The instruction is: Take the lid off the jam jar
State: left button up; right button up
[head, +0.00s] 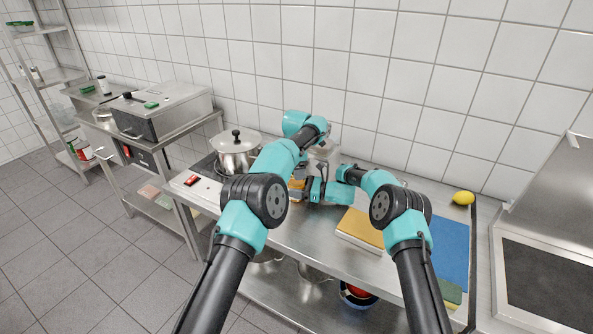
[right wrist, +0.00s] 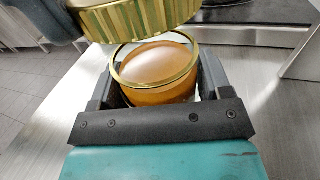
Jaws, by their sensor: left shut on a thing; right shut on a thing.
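The jam jar (right wrist: 160,92) is amber with a gold rim and shows its open mouth in the right wrist view. My right gripper (right wrist: 158,80) is shut on the jar's sides, one dark finger on each side. The lid (right wrist: 140,20), with green and gold stripes, is above the jar, tilted and apart from its rim. My left gripper, partly seen as a dark shape at the top left there, is shut on the lid. In the head view the jar (head: 297,185) is small and partly hidden by my grippers, with the left one (head: 302,171) above it.
A steel pot (head: 236,158) stands on the hob left of my arms. A yellow-topped block (head: 362,229), a blue board (head: 450,252) and a lemon (head: 463,198) lie on the steel counter (head: 300,238) to the right. The counter's front strip is clear.

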pick_arm(q)
jog(key=shift+r, duration=0.1)
jog(key=shift+r, duration=1.9)
pick_arm(e)
jog(key=o, duration=1.8)
jog(key=shift+d, duration=0.1)
jog(key=shift+v, duration=3.65)
